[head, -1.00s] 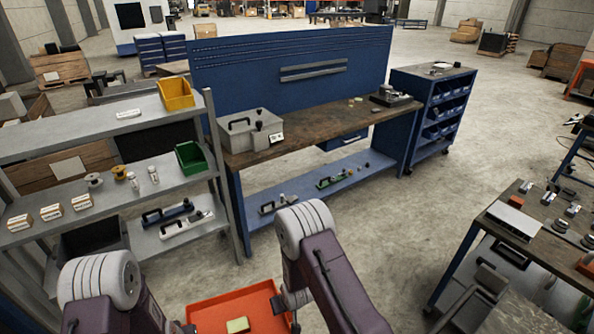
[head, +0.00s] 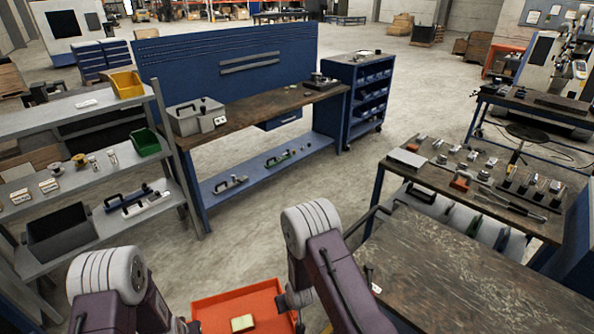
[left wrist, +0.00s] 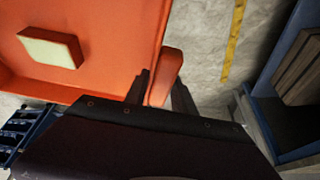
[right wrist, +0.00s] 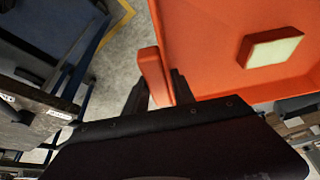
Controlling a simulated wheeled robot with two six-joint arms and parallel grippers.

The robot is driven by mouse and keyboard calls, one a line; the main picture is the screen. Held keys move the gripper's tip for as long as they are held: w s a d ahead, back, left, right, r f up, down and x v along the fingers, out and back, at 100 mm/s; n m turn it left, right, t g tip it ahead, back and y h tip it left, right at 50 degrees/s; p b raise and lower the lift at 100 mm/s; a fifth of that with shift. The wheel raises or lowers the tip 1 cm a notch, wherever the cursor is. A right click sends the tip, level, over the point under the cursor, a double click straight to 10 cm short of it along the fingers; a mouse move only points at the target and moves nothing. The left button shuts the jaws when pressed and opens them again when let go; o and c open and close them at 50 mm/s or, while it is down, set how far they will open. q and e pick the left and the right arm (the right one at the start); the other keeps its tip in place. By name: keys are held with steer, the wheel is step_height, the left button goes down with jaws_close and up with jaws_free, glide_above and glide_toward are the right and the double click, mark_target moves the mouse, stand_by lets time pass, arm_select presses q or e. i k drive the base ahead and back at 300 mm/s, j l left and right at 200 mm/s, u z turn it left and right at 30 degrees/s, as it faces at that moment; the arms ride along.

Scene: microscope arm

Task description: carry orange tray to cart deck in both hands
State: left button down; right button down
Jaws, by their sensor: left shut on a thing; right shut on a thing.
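The orange tray (head: 240,304) is held low in front of me, between my two arms, at the bottom of the head view. My left gripper (left wrist: 160,85) is shut on the tray's handle (left wrist: 168,75) on one side. My right gripper (right wrist: 155,88) is shut on the opposite handle (right wrist: 152,70). The tray also shows in the left wrist view (left wrist: 110,50) and the right wrist view (right wrist: 200,50), off the floor. I cannot identify the cart deck in these frames.
A dark worktop (head: 470,275) stands close on the right of my right arm. Behind it is a table with tools (head: 470,185). A grey shelf rack (head: 75,125) is at the left and a blue workbench (head: 250,115) ahead. The floor (head: 330,190) between them is clear.

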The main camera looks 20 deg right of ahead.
mark_target(488, 306)
steer(key=k+z, duration=0.25)
steer(key=z, duration=0.7)
steer(key=k+l+z, duration=0.1)
steer(key=z, duration=0.4)
steer(key=k+z, duration=0.1)
steer(key=z, duration=0.35)
steer(key=i+l+z, duration=0.25)
steer(key=i, duration=1.2)
